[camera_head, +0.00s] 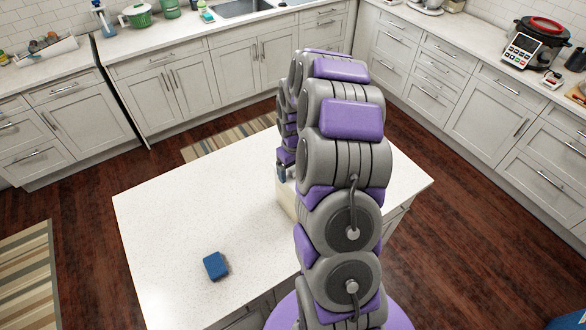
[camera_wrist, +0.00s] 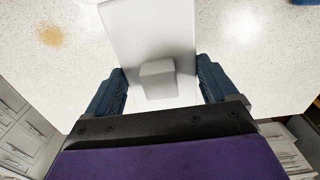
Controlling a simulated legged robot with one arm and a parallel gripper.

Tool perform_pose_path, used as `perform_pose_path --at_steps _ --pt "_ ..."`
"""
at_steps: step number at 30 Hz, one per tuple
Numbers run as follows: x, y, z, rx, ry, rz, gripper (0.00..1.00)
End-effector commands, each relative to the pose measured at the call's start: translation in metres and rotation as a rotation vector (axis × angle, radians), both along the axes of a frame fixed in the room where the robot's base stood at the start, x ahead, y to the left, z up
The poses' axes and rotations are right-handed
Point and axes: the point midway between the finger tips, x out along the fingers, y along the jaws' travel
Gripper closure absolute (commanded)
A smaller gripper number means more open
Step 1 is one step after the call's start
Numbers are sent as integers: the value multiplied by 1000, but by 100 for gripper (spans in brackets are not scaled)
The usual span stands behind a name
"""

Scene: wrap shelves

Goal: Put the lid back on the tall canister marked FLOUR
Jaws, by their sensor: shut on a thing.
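In the wrist view the two blue fingers of my gripper (camera_wrist: 160,84) stand on either side of a pale grey-white piece with a block-shaped knob (camera_wrist: 157,80), which looks like the lid, and are shut on it. A flat grey panel (camera_wrist: 148,28) extends beyond the knob; I cannot tell whether it is part of the same piece. In the head view a cream block-like thing (camera_head: 286,203) stands on the island, partly hidden by my arm and just below the gripper end. It may be the canister. No FLOUR marking is readable.
The white island top (camera_head: 190,215) is mostly clear on the left. A blue sponge (camera_head: 215,266) lies near its front. A brown stain (camera_wrist: 52,36) shows on the counter in the wrist view. Cabinets and counters line the walls, apart from the island.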

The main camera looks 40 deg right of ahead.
Motion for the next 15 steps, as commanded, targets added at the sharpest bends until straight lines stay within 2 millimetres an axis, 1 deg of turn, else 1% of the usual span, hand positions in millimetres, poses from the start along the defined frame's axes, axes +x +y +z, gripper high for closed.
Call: perform_pose_path --at_steps 13,14,15 --pt "0 -2 -2 0 0 0 46" --pt "0 -2 -2 0 0 0 12" --pt "0 -2 -2 0 0 0 8"
